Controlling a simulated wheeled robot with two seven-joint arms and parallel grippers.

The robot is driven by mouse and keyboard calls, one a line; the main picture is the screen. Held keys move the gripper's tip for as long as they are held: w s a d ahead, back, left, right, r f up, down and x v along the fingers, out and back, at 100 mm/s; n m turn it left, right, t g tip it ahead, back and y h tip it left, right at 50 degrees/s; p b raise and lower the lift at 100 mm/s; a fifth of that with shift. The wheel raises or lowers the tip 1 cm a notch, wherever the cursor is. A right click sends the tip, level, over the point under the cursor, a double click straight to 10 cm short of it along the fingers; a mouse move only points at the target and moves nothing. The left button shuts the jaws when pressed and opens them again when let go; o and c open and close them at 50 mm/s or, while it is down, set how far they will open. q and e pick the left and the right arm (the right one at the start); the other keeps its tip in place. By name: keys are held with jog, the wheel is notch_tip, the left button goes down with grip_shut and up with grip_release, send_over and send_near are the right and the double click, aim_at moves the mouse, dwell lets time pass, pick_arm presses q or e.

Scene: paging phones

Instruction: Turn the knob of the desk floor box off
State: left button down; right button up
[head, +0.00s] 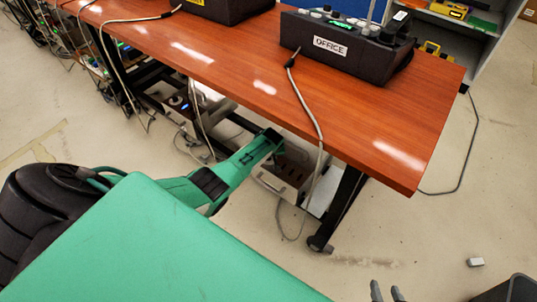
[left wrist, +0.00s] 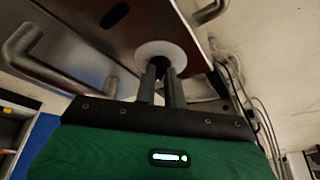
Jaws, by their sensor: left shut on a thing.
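The desk floor box (head: 293,178) is a grey box with a handle, under the right end of the desk in the head view. Its panel (left wrist: 95,22) fills the upper left of the left wrist view. A knob with a round white collar (left wrist: 166,52) sticks out from the panel. My left gripper (left wrist: 162,75) is shut on the knob, its fingers hiding part of it. In the head view my left gripper (head: 272,137) reaches under the desk edge beside the box. My right gripper (head: 387,292) is open and empty at the bottom edge.
The wooden desk (head: 235,65) lies above the box. It carries the OFFICE device (head: 345,48), with a cable (head: 309,105) hanging down near my left arm. Another floor box (head: 178,103) stands further left. A desk leg (head: 340,205) is at the right. The floor at right is mostly clear.

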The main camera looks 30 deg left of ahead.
pick_arm(q)
jog(key=shift+w, duration=0.1)
pick_arm(e)
jog(key=shift+d, duration=0.1)
dwell(0.3)
pick_arm(q)
jog(key=c, duration=1.5)
grip_release()
